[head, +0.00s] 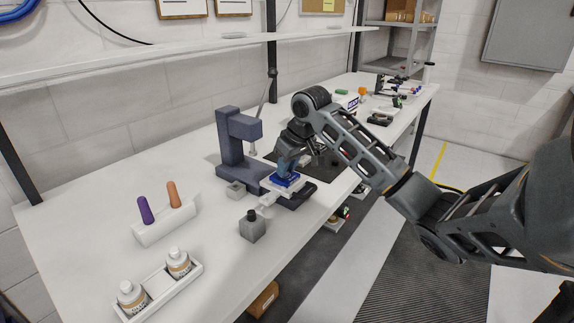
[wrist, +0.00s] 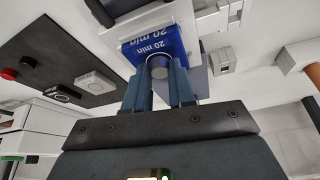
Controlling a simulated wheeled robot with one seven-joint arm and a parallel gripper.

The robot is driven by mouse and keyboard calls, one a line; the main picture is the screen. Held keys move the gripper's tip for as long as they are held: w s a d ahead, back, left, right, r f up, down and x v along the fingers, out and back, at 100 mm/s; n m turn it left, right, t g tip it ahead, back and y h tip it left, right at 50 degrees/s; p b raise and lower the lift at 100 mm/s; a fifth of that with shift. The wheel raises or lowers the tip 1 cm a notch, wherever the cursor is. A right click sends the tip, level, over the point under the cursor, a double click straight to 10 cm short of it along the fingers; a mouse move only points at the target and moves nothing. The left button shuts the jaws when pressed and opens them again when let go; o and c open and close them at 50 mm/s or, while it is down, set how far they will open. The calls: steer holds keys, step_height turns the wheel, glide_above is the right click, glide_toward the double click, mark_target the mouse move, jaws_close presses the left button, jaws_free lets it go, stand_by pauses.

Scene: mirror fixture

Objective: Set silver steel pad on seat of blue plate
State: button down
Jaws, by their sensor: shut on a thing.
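The blue plate (head: 286,180), marked "20 min", lies on a white holder at the foot of the slate-blue press. It fills the top middle of the wrist view (wrist: 140,48). My gripper (head: 288,168) points down right over it. In the wrist view my gripper (wrist: 160,78) is shut on a short grey round piece (wrist: 159,67), which looks like the silver steel pad. The pad overlaps the plate's near edge in that view. I cannot tell whether it touches the plate. In the head view the gripper hides the pad and the plate's seat.
The slate-blue press (head: 232,140) stands close behind and left of my gripper. A grey block with a black knob (head: 252,226) stands in front. A rack with purple and orange handles (head: 165,222) and a bottle tray (head: 160,289) are at left. A dark mat (wrist: 60,62) lies beyond.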

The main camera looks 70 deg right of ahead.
steer(key=c, duration=0.9)
jaws_free()
steer(key=shift+o, duration=0.2)
steer(key=shift+r, duration=0.1)
steer(key=v, duration=0.7)
steer(key=shift+s+r+b, duration=0.2)
steer(key=shift+r+b, duration=0.05)
steer(key=shift+b, duration=0.2)
